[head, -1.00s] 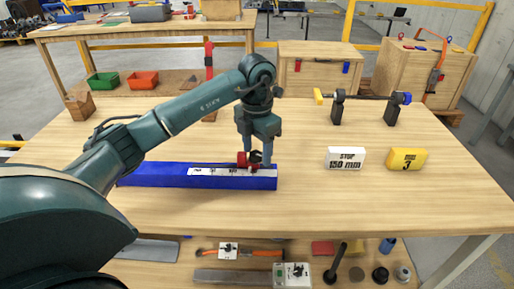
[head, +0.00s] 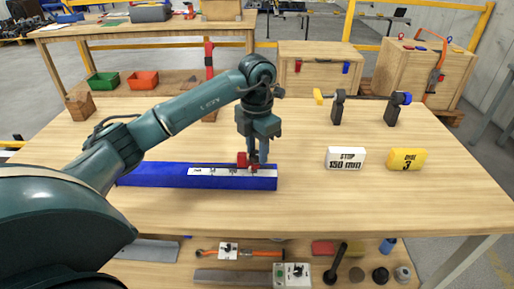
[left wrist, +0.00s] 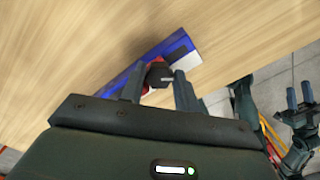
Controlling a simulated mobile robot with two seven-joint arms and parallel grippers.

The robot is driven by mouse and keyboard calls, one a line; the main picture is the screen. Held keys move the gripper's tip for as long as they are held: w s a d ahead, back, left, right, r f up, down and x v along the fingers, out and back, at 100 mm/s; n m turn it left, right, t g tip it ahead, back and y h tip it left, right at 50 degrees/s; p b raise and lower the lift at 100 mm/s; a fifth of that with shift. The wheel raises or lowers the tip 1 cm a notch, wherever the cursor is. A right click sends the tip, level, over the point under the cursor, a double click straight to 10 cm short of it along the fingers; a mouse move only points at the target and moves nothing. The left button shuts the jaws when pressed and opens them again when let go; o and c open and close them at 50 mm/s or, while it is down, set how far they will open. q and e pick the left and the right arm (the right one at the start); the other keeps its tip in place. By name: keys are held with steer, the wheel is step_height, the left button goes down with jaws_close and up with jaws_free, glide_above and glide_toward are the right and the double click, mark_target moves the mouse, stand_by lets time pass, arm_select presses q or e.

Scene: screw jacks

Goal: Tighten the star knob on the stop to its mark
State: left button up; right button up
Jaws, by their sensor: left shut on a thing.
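The red stop (head: 242,160) sits on the blue rail (head: 150,175), near its right end, by a white scale strip (head: 205,171). My left gripper (head: 257,157) points down at the stop. Its fingers hide most of the knob in the head view. In the left wrist view the dark star knob (left wrist: 158,76) lies between the two fingers, with red of the stop (left wrist: 150,86) beside it, and the gripper is shut on the knob. The knob's mark cannot be made out. My right gripper (left wrist: 299,95) shows at the right of the left wrist view, fingers apart and empty.
A white block reading "STOP 150 mm" (head: 346,158) and a yellow block with a 3 (head: 406,159) stand right of the rail. A bar on two dark stands (head: 365,97) is behind them. The table front right is clear. Tools lie on the shelf below.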

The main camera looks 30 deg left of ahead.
arm_select(q)
steer(key=m, duration=0.3)
steer(key=shift+m, duration=0.3)
steer(key=m, duration=0.3)
steer(key=shift+d+m+b, duration=0.1)
steer(key=shift+m+b, duration=0.25)
steer(key=shift+m, duration=0.05)
steer(key=m, duration=0.4)
steer(key=shift+s+b, duration=0.1)
steer(key=shift+b, duration=0.2)
steer(key=shift+s+m, duration=0.1)
steer(key=shift+m, duration=2)
steer(key=o, duration=1)
steer(key=shift+c, duration=0.2)
steer(key=shift+r, duration=0.1)
